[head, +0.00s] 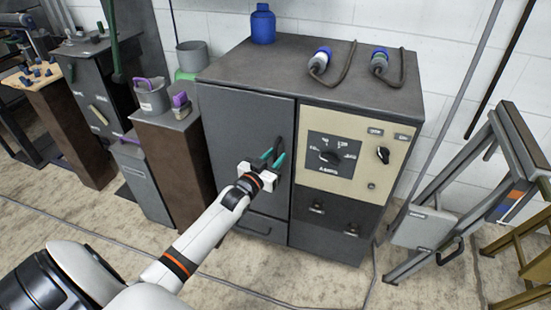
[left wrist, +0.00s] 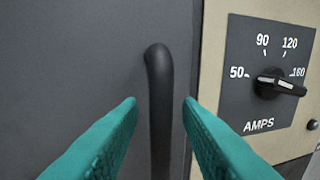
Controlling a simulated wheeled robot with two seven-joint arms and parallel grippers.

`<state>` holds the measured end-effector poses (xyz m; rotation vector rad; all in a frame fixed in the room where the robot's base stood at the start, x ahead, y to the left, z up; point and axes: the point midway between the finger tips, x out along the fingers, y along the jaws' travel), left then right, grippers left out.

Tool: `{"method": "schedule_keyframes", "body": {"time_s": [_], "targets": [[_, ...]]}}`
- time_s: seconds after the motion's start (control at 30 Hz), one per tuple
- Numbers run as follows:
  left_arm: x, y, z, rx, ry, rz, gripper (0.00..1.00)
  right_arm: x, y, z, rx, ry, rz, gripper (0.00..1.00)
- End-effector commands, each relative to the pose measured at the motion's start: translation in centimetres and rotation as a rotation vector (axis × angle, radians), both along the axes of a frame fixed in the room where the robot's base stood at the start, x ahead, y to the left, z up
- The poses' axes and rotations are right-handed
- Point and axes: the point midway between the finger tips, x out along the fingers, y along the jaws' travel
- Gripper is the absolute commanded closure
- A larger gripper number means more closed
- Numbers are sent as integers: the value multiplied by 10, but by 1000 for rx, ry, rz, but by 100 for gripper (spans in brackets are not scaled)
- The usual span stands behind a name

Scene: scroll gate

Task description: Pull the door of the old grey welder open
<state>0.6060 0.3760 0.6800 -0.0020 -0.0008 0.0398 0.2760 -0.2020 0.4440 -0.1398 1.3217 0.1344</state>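The old grey welder (head: 310,72) stands against the wall, with a dark grey door (head: 240,130) on its left half. The door looks shut. A black upright bar handle (head: 278,147) sits near the door's right edge. My left gripper (head: 272,157) is at the handle, with its teal fingers open. In the left wrist view the handle (left wrist: 160,105) stands between the two fingertips (left wrist: 160,103), with a gap on each side. The handle's lower end is cut off there. My right gripper is not in view.
The beige panel (head: 350,150) with the amps dial (head: 332,157) is right of the door. A blue bottle (head: 263,24) and two blue plugs with cables lie on top. A brown cabinet (head: 172,165) stands close on the left. Floor in front is open, crossed by a cable.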

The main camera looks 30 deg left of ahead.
Motion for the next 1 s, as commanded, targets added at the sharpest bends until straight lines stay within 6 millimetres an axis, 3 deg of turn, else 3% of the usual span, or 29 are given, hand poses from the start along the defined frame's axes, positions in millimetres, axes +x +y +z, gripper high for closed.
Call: {"method": "schedule_keyframes", "body": {"time_s": [0.4, 0.6, 1.0], "targets": [[8, 0, 0, 0, 1, 0, 68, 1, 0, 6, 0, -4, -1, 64], [8, 0, 0, 1, 1, 0, 100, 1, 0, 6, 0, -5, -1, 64], [3, 1, 0, 3, 2, -15, 100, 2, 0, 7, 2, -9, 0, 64]]}}
